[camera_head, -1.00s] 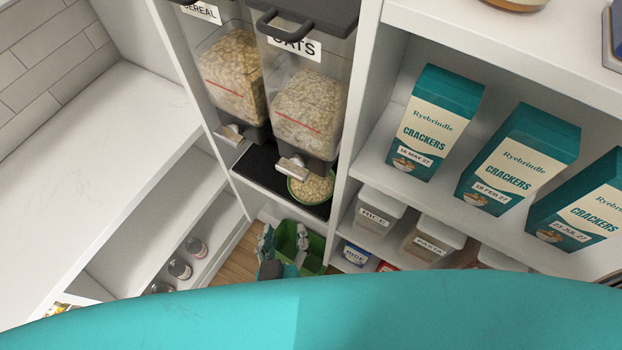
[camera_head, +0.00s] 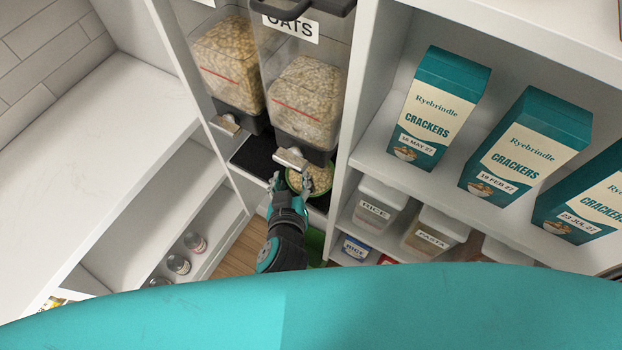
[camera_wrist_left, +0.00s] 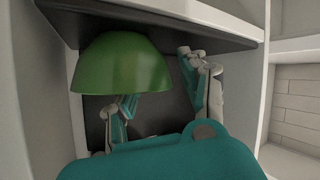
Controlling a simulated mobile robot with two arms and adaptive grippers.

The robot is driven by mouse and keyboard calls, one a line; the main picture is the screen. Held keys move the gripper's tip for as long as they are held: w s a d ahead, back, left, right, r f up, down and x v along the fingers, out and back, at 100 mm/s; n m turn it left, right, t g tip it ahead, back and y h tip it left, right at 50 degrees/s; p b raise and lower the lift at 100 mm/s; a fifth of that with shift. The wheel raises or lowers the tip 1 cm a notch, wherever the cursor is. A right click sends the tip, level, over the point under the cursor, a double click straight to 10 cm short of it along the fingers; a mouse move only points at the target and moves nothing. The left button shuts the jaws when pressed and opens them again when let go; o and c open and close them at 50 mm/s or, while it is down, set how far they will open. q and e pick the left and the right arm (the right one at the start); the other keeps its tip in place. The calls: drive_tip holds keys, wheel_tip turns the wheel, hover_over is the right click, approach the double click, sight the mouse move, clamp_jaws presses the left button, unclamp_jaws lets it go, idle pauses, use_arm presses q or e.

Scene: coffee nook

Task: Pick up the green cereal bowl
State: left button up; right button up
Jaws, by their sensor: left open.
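The green cereal bowl (camera_head: 317,196) stands on the black mat below the oats dispenser and has oats in it. In the left wrist view the bowl (camera_wrist_left: 120,65) shows upside down, its green outside facing me. My left gripper (camera_head: 290,182) is open at the bowl's left, near side. In the left wrist view (camera_wrist_left: 162,100) one finger is partly hidden behind the bowl's rim and the other is outside, beside its wall. I cannot tell whether either touches it. My right gripper is not in view.
The oats dispenser (camera_head: 303,100) and its metal spout (camera_head: 291,158) are close above the gripper. A cereal dispenser (camera_head: 228,65) stands to the left. A white divider is close on the right, with cracker boxes (camera_head: 430,108) and tubs (camera_head: 376,204) beyond it.

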use_arm(q)
drive_tip(key=shift+x, duration=1.1)
drive_tip(key=shift+s, duration=0.15)
drive_tip(key=shift+c, duration=1.4)
clamp_jaws()
drive_tip(key=shift+r, duration=0.1)
